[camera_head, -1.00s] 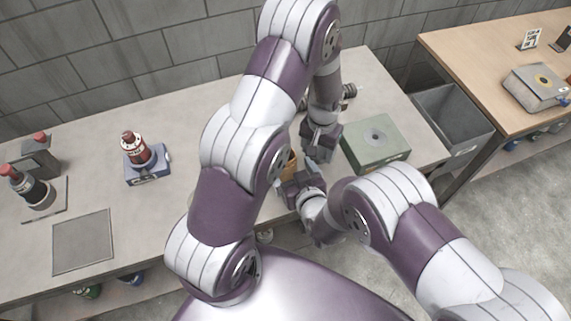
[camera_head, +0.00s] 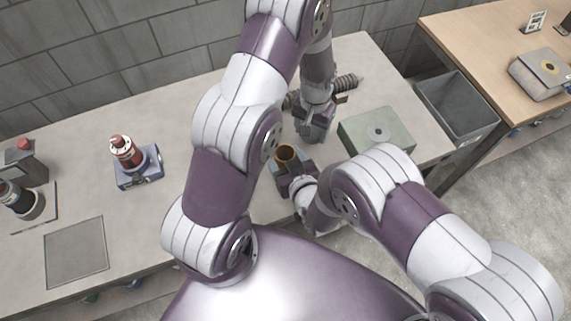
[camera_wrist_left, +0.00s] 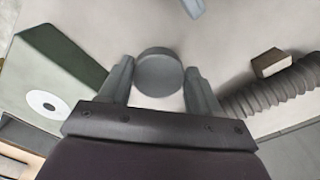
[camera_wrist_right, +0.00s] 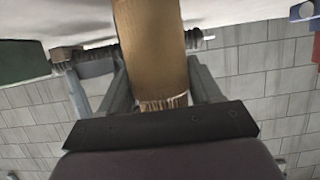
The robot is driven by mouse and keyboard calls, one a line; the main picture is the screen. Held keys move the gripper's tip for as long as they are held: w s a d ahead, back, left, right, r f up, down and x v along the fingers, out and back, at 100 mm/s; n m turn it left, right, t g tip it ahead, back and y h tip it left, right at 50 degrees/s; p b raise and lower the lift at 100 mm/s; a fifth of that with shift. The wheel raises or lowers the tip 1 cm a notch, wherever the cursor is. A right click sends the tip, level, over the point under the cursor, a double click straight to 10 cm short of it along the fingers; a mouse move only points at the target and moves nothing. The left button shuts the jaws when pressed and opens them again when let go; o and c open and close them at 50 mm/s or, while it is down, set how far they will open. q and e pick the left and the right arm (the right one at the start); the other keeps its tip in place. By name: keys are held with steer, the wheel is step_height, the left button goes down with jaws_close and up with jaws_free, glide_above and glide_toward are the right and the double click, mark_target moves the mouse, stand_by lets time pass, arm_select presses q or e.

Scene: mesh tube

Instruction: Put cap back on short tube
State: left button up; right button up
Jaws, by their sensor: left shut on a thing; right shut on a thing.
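The short tube (camera_head: 286,154) is brown, with a dark open mouth facing up in the head view. My right gripper (camera_head: 294,171) is shut around it, and its brown side fills the middle of the right wrist view (camera_wrist_right: 155,45). The cap is a grey disc (camera_wrist_left: 159,72) between the fingers of my left gripper (camera_wrist_left: 160,78), which is shut on it. In the head view my left gripper (camera_head: 314,128) is above and right of the tube's mouth, apart from it. The cap is not discernible there.
A green box (camera_head: 377,131) with a disc on top stands right of the grippers. A ribbed dark hose (camera_head: 345,83) lies behind my left gripper. A red bottle on a blue stand (camera_head: 139,167) is at left. A grey bin (camera_head: 456,110) is beside the table.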

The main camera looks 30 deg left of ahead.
mark_target(289, 153)
steer(key=shift+s+d+f, duration=0.1)
steer(key=shift+s+d, duration=0.05)
steer(key=shift+r, duration=0.35)
steer(key=r, duration=0.4)
steer(key=shift+d, duration=0.35)
steer(key=s+d+r, duration=0.1)
steer(key=d+r, duration=0.1)
steer(key=d, duration=0.1)
steer(key=s+d+r, duration=0.1)
steer(key=d+r, duration=0.1)
steer(key=d, duration=0.1)
steer(key=s+d+r, duration=0.1)
steer(key=d+r, duration=0.1)
steer(key=d, duration=0.1)
steer(key=shift+d, duration=0.2)
steer(key=shift+s+d+r, duration=0.2)
steer(key=shift+d, duration=0.25)
